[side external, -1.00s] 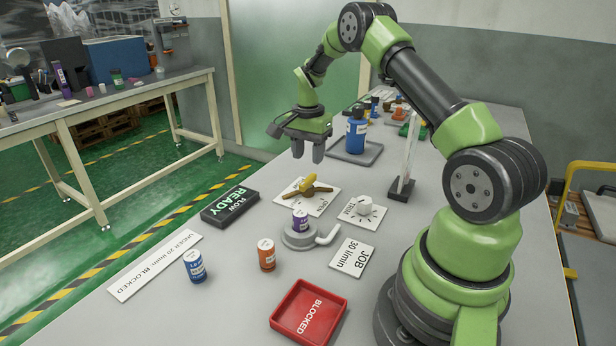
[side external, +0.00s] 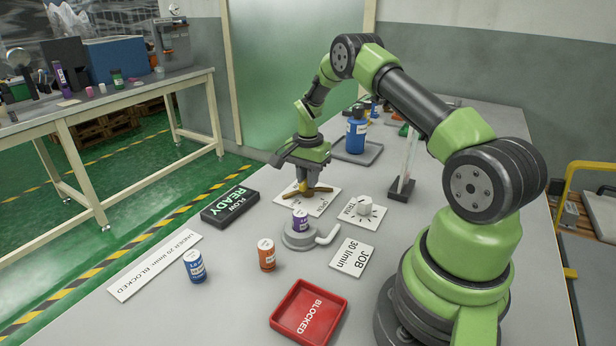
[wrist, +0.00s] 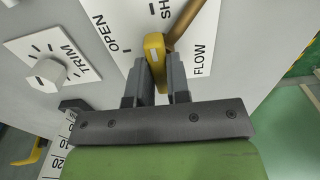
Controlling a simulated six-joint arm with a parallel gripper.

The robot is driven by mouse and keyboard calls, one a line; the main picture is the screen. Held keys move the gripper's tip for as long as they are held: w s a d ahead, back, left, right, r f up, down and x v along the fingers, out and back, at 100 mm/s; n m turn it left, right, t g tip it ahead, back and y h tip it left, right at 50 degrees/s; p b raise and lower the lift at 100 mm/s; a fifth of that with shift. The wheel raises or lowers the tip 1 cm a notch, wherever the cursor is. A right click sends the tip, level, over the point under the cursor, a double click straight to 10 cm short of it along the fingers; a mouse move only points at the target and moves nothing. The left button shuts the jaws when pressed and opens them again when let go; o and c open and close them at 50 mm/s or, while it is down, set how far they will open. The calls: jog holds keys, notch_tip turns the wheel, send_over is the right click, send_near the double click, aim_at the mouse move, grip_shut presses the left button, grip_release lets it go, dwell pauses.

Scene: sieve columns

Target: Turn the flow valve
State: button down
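The flow valve has a yellow handle (wrist: 154,47) and a brown bar (side external: 322,189), on a white plate (wrist: 118,65) marked OPEN, FLOW and a partly hidden word starting SH. My gripper (wrist: 160,68) is down over the valve, one finger on each side of the yellow handle. In the side view my gripper (side external: 306,182) hides much of the handle. The flow box (side external: 230,205) reads READY in green.
The white TRIM knob (side external: 364,204) stands close to the right of the valve.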

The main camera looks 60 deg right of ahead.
jog(key=shift+n, duration=0.3)
jog(key=n, duration=0.3)
jog(key=shift+n, duration=0.3)
jog(key=n, duration=1.3)
jog(key=shift+n, duration=0.3)
dwell(0.3)
jog(key=c, duration=1.1)
grip_release()
jog(key=shift+r, duration=0.15)
notch_tip(320, 180, up, 10)
jog(key=shift+f, duration=0.1)
